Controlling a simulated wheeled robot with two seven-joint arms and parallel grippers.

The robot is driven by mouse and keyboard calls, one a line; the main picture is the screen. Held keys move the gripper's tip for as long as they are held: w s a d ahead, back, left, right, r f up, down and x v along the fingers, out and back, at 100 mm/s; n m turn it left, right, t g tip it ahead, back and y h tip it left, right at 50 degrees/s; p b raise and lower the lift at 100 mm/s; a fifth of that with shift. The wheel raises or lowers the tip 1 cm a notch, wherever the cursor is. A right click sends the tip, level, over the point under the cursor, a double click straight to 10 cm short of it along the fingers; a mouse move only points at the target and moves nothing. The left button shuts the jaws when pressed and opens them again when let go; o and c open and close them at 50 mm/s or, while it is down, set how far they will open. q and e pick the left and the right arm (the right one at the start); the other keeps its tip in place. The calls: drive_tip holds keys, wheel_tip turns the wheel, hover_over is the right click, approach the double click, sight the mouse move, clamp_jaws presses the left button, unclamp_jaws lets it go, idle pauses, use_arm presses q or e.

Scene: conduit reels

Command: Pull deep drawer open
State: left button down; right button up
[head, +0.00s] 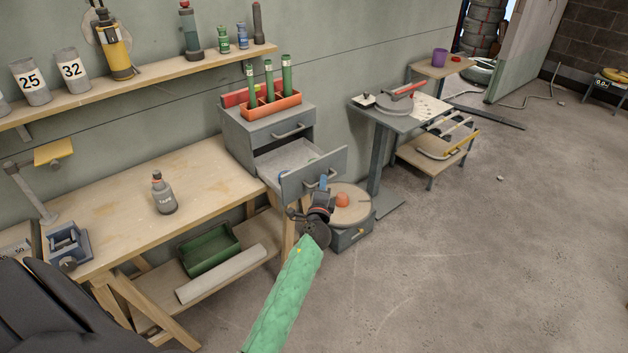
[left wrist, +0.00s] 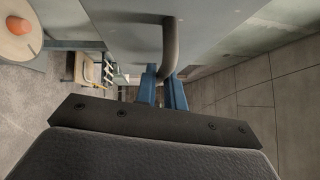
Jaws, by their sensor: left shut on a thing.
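The deep drawer (head: 314,172) is the lower drawer of a grey cabinet (head: 236,133) at the end of the workbench. It stands pulled out, with its pale inside showing. My left gripper (head: 323,184) is at the drawer front. In the left wrist view its blue fingers (left wrist: 163,90) are shut on the curved drawer handle (left wrist: 170,48). The handle's lower part is hidden between the fingers. The upper drawer (head: 280,131) is closed. My right gripper is not in view.
An orange tray (head: 272,106) with green tubes stands on the cabinet. A grey bottle (head: 163,193) stands on the workbench (head: 120,215). Below the drawer is a low grey unit (head: 352,236) with a round top and an orange knob. Open floor (head: 450,270) lies to the right.

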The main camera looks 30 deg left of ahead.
use_arm(q)
drive_tip(key=shift+s+d, duration=0.25)
drive_tip(key=shift+d, duration=0.25)
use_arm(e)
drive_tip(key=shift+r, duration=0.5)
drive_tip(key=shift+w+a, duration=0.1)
use_arm(q)
drive_tip(key=c, duration=1.5)
unclamp_jaws()
